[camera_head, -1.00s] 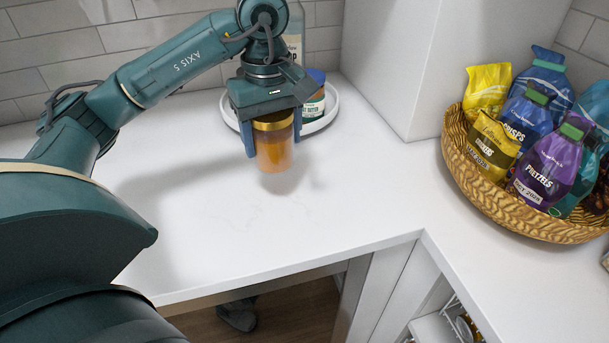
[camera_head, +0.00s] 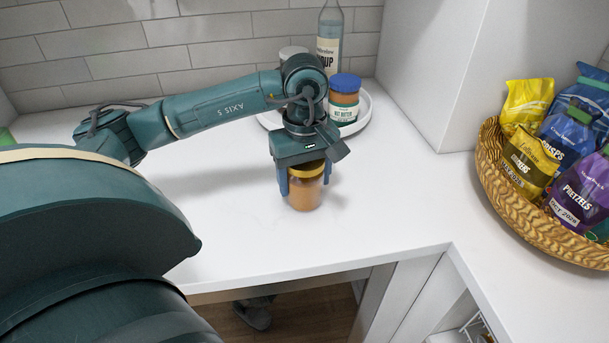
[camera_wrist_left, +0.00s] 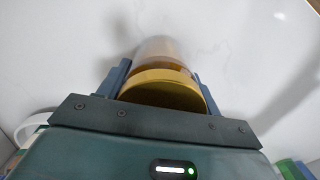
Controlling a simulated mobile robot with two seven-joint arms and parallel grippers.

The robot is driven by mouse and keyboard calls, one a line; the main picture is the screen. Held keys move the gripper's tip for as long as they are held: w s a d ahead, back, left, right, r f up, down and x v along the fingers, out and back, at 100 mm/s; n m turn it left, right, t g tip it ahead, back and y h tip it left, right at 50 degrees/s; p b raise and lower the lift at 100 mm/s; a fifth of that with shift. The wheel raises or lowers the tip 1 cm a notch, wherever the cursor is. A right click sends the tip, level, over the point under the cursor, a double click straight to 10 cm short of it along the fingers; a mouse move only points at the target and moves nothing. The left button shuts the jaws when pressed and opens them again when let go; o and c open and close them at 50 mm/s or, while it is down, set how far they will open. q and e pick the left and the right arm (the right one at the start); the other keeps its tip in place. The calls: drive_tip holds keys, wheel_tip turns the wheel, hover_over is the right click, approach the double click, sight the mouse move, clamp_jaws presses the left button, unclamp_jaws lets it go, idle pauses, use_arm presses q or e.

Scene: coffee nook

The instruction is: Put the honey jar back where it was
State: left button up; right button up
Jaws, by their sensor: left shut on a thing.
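The honey jar (camera_head: 306,193), amber with a gold lid, is upright between the fingers of my left gripper (camera_head: 305,178) over the white counter, in front of the round tray. The gripper comes from above and is shut on the jar near its lid. I cannot tell whether the jar's base touches the counter. In the left wrist view the gold lid (camera_wrist_left: 165,92) sits between the two fingers. The white round tray (camera_head: 367,112) is at the back, partly hidden by my left arm. My right gripper is not in view.
On the tray are a nut butter jar with a blue lid (camera_head: 344,98), a syrup bottle (camera_head: 329,40) and a white-lidded item (camera_head: 293,52), partly hidden. A wicker basket (camera_head: 497,185) of snack bags is at right. The counter (camera_head: 400,205) is clear around the honey jar.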

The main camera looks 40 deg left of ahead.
use_arm(q)
drive_tip(key=o, duration=1.4)
